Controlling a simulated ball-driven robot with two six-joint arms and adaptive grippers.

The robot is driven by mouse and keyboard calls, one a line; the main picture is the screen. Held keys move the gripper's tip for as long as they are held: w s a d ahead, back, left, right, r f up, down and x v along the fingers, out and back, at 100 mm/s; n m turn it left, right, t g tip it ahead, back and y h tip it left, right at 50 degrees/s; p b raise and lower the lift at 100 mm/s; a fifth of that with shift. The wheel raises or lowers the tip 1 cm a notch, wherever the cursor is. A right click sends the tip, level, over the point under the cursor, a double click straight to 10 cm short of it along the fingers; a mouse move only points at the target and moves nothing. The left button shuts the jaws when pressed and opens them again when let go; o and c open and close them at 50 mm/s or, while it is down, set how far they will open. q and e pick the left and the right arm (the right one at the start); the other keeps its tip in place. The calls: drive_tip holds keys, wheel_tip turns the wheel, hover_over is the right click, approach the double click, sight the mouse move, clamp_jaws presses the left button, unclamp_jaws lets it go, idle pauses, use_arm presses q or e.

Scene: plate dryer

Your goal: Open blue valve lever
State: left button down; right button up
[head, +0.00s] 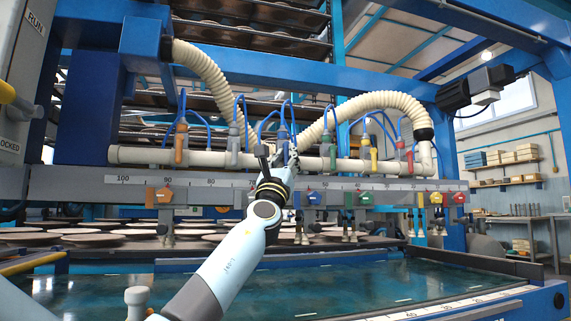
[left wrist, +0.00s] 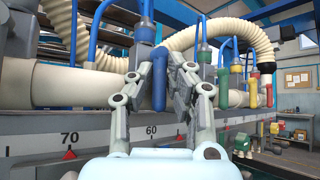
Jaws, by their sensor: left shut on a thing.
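The blue valve lever (left wrist: 159,80) hangs down between the two fingers of my left gripper (left wrist: 162,62) in the left wrist view. The fingers are shut on it, one on each side. In the head view my left gripper (head: 276,160) reaches up to the white pipe at the middle of the valve row. The blue valve (head: 283,134) shows just above it, and the gripper hides part of the lever there. My right gripper is not in view.
An orange valve (head: 180,146) and a grey valve (head: 233,145) stand left of the gripper. Green (head: 332,150), yellow (head: 373,155) and red (head: 410,160) valves stand to its right. A scale rail (head: 130,181) runs below the white pipe (head: 140,155). Ribbed hoses (head: 380,98) arch above.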

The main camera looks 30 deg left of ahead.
use_arm(q)
drive_tip(key=shift+s+r, duration=0.1)
drive_tip(key=shift+r, duration=0.15)
drive_tip(key=c, duration=1.3)
unclamp_jaws()
drive_tip(key=shift+f, duration=0.25)
drive_tip(key=shift+s+f, duration=0.1)
drive_tip(key=shift+f, duration=0.15)
drive_tip(key=v, duration=0.7)
drive_tip(key=shift+s+d, duration=0.1)
drive_tip(key=shift+s, duration=0.1)
